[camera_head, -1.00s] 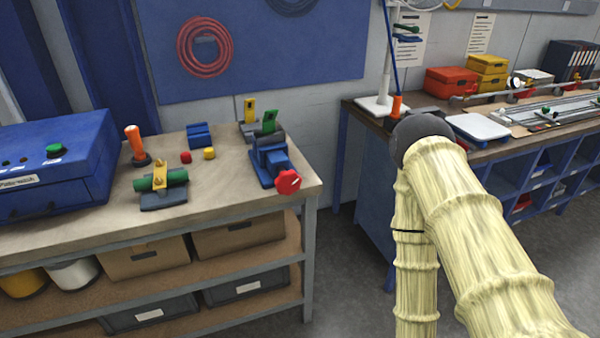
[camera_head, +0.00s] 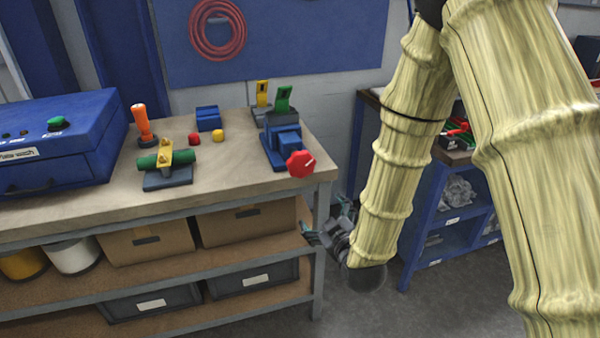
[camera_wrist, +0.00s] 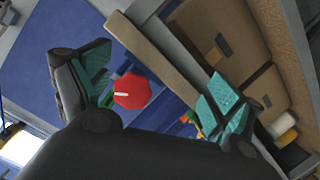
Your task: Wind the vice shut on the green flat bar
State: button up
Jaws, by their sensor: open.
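The blue vice (camera_head: 280,146) stands at the right end of the workbench. Its red hand knob (camera_head: 300,163) faces the front and has a white mark. The green flat bar (camera_head: 284,98) stands upright at the back of the vice; whether the jaws touch it cannot be told. My gripper (camera_head: 322,226) is open and empty, below and to the right of the knob, beside the bench's right end. In the wrist view the red knob (camera_wrist: 132,92) shows between the two teal-padded fingers, nearer the left one, and apart from them.
A yellow bar (camera_head: 262,92) stands upright left of the green one. A green cylinder in a clamp (camera_head: 167,160), an orange-handled lever (camera_head: 141,120) and a blue control box (camera_head: 60,145) stand further left. The bench's right leg (camera_head: 318,270) is close to my gripper.

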aim_at(302, 166)
jog(key=w+a+r+n+t+y, duration=0.1)
jog(key=w+a+r+n+t, duration=0.15)
jog(key=r, duration=0.55)
jog(key=shift+m, duration=0.25)
jog(key=x, duration=0.7)
jog(key=p+x, duration=0.1)
jog(key=x, duration=0.2)
jog(key=shift+w+a+f, duration=0.1)
jog(key=shift+a+f, duration=0.05)
jog(key=shift+a, duration=0.3)
jog(key=shift+c, duration=0.4)
jog(key=c, duration=0.9)
